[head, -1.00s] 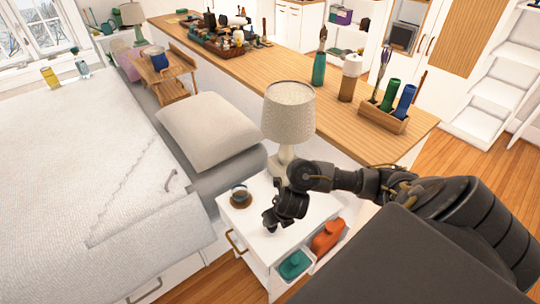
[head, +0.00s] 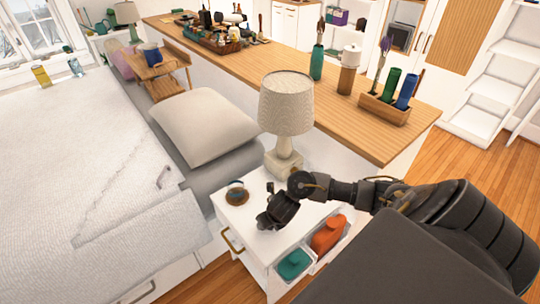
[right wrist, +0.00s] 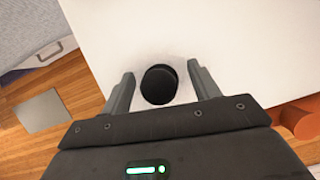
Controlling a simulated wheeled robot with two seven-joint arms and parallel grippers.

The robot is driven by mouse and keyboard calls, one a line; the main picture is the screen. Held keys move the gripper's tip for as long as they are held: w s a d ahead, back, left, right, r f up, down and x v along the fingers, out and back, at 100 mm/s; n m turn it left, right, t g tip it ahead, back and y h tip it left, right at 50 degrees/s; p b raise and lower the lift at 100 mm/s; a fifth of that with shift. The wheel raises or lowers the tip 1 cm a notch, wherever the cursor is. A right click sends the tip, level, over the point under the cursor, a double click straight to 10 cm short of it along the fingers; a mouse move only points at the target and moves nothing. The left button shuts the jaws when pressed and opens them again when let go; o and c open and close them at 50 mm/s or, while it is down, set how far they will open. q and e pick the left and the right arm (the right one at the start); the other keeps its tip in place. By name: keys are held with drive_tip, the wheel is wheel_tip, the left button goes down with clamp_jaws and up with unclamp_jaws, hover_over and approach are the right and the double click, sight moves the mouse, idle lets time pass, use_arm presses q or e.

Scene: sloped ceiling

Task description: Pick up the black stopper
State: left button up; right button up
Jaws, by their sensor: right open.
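The black stopper (right wrist: 159,86) is a dark round-topped piece on the white nightstand top (right wrist: 150,30) in the right wrist view. My right gripper (right wrist: 161,72) is open, with one finger on each side of the stopper and a visible gap to both. In the head view my right gripper (head: 266,221) is low over the nightstand (head: 290,238). The stopper cannot be made out there, where the gripper covers that spot. My left gripper is not in view.
A cup (head: 237,192) on a saucer stands left of my gripper on the nightstand. A lamp (head: 286,110) stands behind it. An orange bottle (head: 327,236) and a teal container (head: 293,263) sit on the lower right side. The bed (head: 70,190) is at left.

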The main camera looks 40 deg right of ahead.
drive_tip(key=c, duration=1)
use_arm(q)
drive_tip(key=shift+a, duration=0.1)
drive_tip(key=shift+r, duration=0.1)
use_arm(e)
drive_tip(key=shift+r, duration=0.1)
